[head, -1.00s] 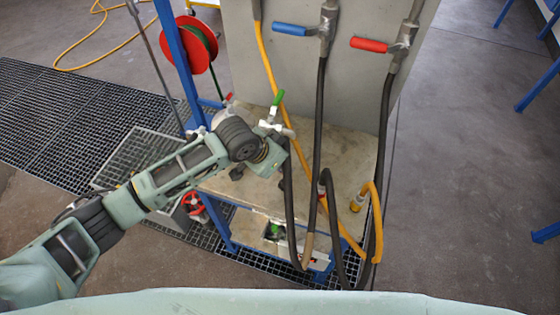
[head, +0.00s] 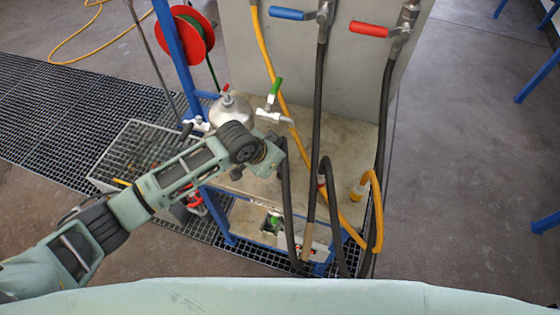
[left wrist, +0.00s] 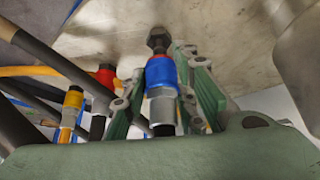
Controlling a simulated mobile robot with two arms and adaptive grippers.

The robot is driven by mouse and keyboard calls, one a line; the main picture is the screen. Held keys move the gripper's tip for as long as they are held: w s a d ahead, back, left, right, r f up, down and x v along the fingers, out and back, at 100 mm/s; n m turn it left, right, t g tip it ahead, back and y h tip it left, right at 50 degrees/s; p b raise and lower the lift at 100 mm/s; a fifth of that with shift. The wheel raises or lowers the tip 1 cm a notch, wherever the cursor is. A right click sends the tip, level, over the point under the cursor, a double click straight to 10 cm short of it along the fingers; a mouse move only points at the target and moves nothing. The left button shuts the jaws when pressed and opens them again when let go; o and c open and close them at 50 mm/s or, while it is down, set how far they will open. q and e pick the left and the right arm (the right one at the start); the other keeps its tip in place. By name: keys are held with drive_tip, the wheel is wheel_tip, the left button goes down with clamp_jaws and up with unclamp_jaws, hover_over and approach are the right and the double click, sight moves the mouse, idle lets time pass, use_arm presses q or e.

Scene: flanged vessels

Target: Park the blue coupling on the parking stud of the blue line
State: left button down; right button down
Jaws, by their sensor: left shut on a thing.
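My left gripper (left wrist: 160,82) is shut on the blue coupling (left wrist: 160,72), which has a blue band and a metal collar. A dark stud with a wider head (left wrist: 158,40) shows just beyond the coupling's far end, roughly in line with it. I cannot tell whether they touch. In the head view my left gripper (head: 268,158) is over the bench, and the coupling is hidden there. The blue line's valve has a blue handle (head: 288,13) on the grey panel. My right gripper is not in view.
The red coupling (left wrist: 105,76) and yellow coupling (left wrist: 73,100) are left of my gripper in the wrist view. Black and yellow hoses hang close on the right in the head view. A metal vessel (head: 231,112) and a green-handled valve (head: 276,87) stand behind my gripper.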

sight(280, 176)
use_arm(q)
drive_tip(key=shift+r, duration=0.1)
idle(0.3)
drive_tip(key=shift+p, duration=0.35)
idle(0.3)
drive_tip(key=shift+p, duration=0.35)
drive_tip(key=shift+f+b, duration=1.05)
drive_tip(key=shift+f, duration=0.85)
drive_tip(key=c, duration=1.3)
unclamp_jaws()
drive_tip(key=shift+c, duration=0.2)
